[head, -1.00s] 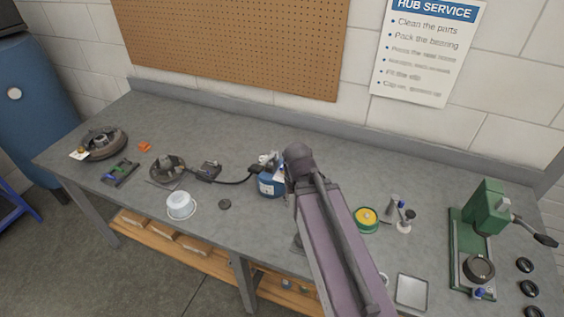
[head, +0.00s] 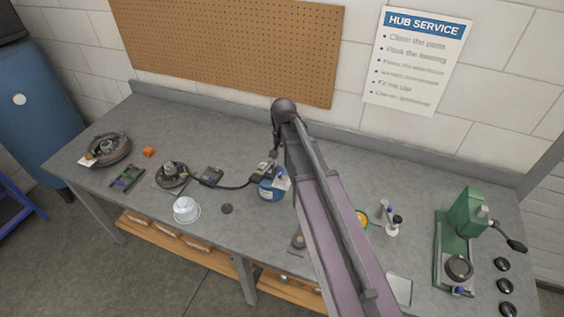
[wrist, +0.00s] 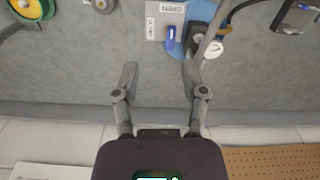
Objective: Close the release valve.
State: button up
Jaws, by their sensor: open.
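The release valve shows in the wrist view as a small blue lever (wrist: 170,39) on a pale label plate (wrist: 155,25). The plate reads OPEN along its top edge, and other lettering on its left side is too small to read. Behind it is the blue pump body (wrist: 200,12) with a round white gauge (wrist: 213,49). In the head view the blue pump (head: 270,191) stands mid-bench, partly hidden by my arm. My gripper (wrist: 160,72) is open and empty, its fingers apart, near the lever but not around it.
A green press (head: 458,230) stands at the right. The bench behind the pump is clear.

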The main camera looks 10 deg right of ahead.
aim_at(281, 172)
jog(key=w+r, duration=0.1)
jog(key=w+r+m+p, duration=0.1)
jog(key=w, duration=0.1)
jog(key=shift+w+r, duration=0.1)
jog(key=shift+r, duration=0.1)
jog(key=shift+f, duration=0.15)
notch_tip(281, 172, down, 14)
jog(key=b, duration=1.3)
jog(key=shift+r, duration=0.25)
dwell(0.4)
